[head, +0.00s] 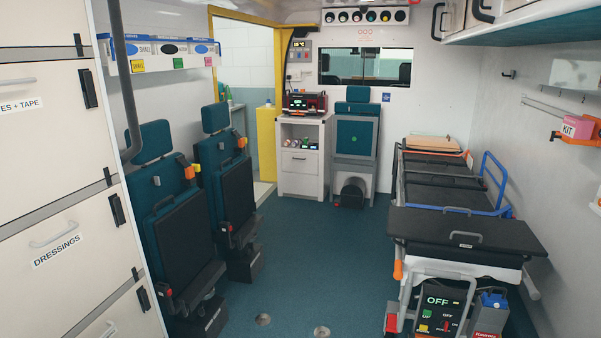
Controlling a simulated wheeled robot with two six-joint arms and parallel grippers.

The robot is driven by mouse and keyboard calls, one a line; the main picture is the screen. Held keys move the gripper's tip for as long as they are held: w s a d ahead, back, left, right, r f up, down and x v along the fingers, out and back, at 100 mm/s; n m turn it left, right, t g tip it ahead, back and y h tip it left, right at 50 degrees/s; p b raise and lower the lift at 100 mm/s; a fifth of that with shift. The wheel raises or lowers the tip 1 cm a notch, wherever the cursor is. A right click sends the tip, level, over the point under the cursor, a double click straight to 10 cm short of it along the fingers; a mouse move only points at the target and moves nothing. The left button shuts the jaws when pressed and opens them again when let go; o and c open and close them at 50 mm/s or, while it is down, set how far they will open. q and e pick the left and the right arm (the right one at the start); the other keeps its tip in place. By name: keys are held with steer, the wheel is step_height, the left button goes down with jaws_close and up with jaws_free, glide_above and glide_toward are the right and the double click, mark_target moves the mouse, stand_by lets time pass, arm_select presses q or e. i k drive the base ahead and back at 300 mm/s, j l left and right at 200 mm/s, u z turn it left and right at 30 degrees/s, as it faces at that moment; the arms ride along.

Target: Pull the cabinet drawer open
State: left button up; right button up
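A white cabinet (325,160) stands at the far end of the ambulance, left of a teal seat. Its drawer (299,163) sits below an open shelf and looks shut, with a small handle on its front. A panel below the drawer also looks shut. Several small items (301,143) lie on the shelf, and a red and black device (305,103) stands on top. Neither of my grippers is in view.
Tall cream storage fronts (45,190) with handles fill the near left. Two folding seats (160,215) line the left side. A stretcher (465,229) with a black top takes up the right. The teal floor (305,245) between them is clear up to the cabinet.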

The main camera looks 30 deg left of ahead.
mark_target(294, 163)
steer(key=j+z, duration=0.2)
steer(key=z, duration=0.2)
steer(key=j+z, duration=0.25)
steer(key=z, duration=0.15)
steer(key=i+j+z, duration=0.2)
steer(key=j+z, duration=0.25)
steer(key=j, duration=0.15)
steer(key=j+z, duration=0.45)
steer(key=j, duration=0.15)
steer(key=j+z, duration=0.5)
steer(key=j, duration=0.15)
steer(key=j+z, duration=0.5)
steer(key=j, duration=2.5)
steer(key=j+u, duration=0.1)
steer(key=j, duration=2.85)
steer(key=j+u, duration=0.25)
steer(key=j, duration=0.3)
steer(key=j+u, duration=0.3)
steer(key=j, duration=0.25)
steer(key=j+u, duration=0.25)
steer(key=j, duration=0.35)
steer(key=i+j+u, duration=0.1)
steer(key=j+u, duration=0.2)
steer(key=j, duration=0.25)
steer(key=i+j+u, duration=0.25)
steer(key=j, duration=0.25)
steer(key=k+j, duration=0.05)
steer(key=k, duration=0.05)
